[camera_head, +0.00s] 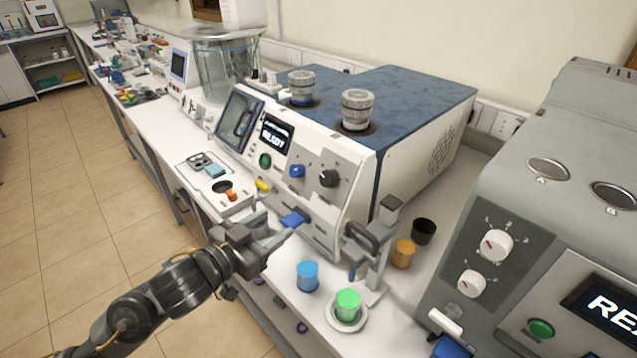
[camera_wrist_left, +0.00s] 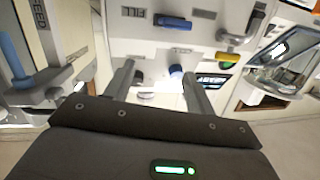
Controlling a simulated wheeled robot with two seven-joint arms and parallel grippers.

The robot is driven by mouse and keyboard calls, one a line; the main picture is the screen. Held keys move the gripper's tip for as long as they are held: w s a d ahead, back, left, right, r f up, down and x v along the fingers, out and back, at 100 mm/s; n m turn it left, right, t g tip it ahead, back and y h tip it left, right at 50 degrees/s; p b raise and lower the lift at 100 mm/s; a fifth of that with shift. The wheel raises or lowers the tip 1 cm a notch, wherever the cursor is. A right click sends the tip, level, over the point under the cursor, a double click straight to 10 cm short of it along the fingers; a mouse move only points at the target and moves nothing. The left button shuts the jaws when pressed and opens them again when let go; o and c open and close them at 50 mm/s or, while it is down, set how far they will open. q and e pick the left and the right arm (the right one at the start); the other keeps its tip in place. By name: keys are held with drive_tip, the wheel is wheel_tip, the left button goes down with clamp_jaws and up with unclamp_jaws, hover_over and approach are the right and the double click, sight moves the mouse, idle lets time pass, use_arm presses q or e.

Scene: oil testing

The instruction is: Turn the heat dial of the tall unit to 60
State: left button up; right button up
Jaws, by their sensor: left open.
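The blue-topped white unit (camera_head: 330,215) stands on the bench with a lit "READY" display (camera_head: 276,133). Its front carries a blue dial (camera_head: 297,171), a black dial (camera_head: 328,178) and a green button (camera_head: 265,160). I cannot read the dials' settings. My left gripper (camera_head: 276,228) is open and empty, low in front of this panel, near the blue lever (camera_head: 293,219) and below the dials. In the left wrist view, upside down, the open fingers (camera_wrist_left: 158,75) frame the panel. The blue dial (camera_wrist_left: 176,74) appears between them, with the blue lever (camera_wrist_left: 172,22) beyond.
A grey unit (camera_head: 497,190) with white dials (camera_head: 495,245) stands at right. A blue cup (camera_head: 308,276), a green cup (camera_head: 347,304), an amber cup (camera_head: 403,253) and a black cup (camera_head: 423,231) stand around a dispensing stand (camera_head: 376,247). A yellow lever (camera_head: 263,185) projects from the panel.

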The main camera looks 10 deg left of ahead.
sight(325, 179)
use_arm(q)
wheel_tip(325, 179, up, 6)
drive_tip(key=d+r+m+h, duration=0.1)
drive_tip(key=d+m+h, duration=0.1)
drive_tip(key=m+h, duration=0.15)
drive_tip(key=shift+n, duration=0.45)
drive_tip(key=x, duration=1)
drive_tip(key=shift+d+f, duration=0.25)
drive_tip(key=shift+d, duration=0.1)
drive_tip(key=shift+s, duration=0.1)
drive_tip(key=c, duration=1)
